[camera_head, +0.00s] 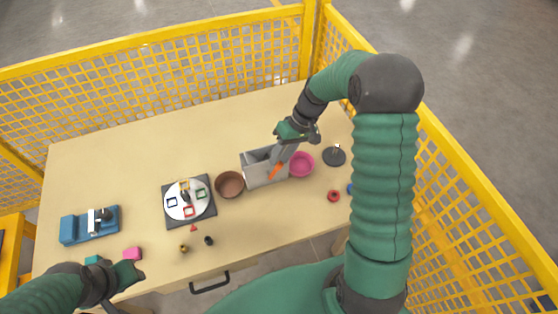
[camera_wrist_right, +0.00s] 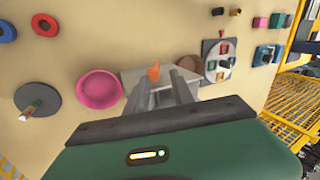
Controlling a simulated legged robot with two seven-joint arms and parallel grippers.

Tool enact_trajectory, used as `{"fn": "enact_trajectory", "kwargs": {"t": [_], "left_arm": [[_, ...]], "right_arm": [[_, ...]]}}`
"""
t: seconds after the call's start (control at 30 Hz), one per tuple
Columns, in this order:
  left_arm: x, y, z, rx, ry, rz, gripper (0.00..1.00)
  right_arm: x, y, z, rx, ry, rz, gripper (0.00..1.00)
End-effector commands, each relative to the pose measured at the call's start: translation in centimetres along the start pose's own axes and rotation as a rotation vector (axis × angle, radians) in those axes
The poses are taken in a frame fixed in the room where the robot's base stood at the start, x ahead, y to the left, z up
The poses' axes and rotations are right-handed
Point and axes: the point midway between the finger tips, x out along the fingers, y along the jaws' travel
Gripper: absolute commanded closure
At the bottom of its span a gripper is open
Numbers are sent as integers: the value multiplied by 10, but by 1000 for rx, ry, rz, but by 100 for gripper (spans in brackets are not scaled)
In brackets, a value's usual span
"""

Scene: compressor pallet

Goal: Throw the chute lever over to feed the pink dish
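The grey chute box (camera_head: 264,172) stands on the table between a brown bowl (camera_head: 229,185) and the pink dish (camera_head: 301,164). Its orange lever (camera_head: 275,171) also shows in the right wrist view (camera_wrist_right: 153,72), where the pink dish (camera_wrist_right: 99,88) lies to its left. My right gripper (camera_head: 279,158) is over the box, close to the lever. In the wrist view its two fingers (camera_wrist_right: 163,90) are apart, with the lever tip showing beyond the gap; contact cannot be told. My left gripper (camera_head: 133,274) is low at the front left, its opening unclear.
A dial plate (camera_head: 207,209) with coloured frames, a blue device (camera_head: 75,228) and a pink block (camera_head: 132,253) are to the left. A dark round stand (camera_head: 334,157) and a red ring (camera_head: 333,196) are right of the dish. Yellow fencing surrounds the table.

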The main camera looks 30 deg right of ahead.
Motion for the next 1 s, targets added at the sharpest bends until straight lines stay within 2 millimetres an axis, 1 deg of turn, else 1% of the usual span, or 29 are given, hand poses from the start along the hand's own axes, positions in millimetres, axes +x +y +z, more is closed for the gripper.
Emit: {"fn": "enact_trajectory", "kwargs": {"t": [0.03, 0.07, 0.17, 0.33, 0.37, 0.5, 0.7, 1.0], "left_arm": [[2, 0, 1, 1, 0, 0, 64], [2, 0, 1, 2, 0, 0, 64], [3, 1, 1, 2, -1, 1, 64], [3, 1, 1, 2, 0, 1, 64], [3, 1, 1, 2, 0, 1, 64], [2, 0, 1, 1, 0, 0, 64], [2, 0, 1, 1, 0, 0, 64], [2, 1, 1, 2, 0, 1, 64]], "right_arm": [[18, 1, 9, 3, -32, -12, 59], [20, 1, 10, 3, -34, -12, 59], [24, -1, 9, 2, -32, -10, 59], [23, -5, 8, 1, -28, -3, 59], [23, -6, 8, 1, -28, -2, 57], [22, -8, 9, -1, -27, -3, 76], [21, -3, 8, 2, -28, -8, 100], [20, -2, 8, 2, -26, -5, 100]]}}
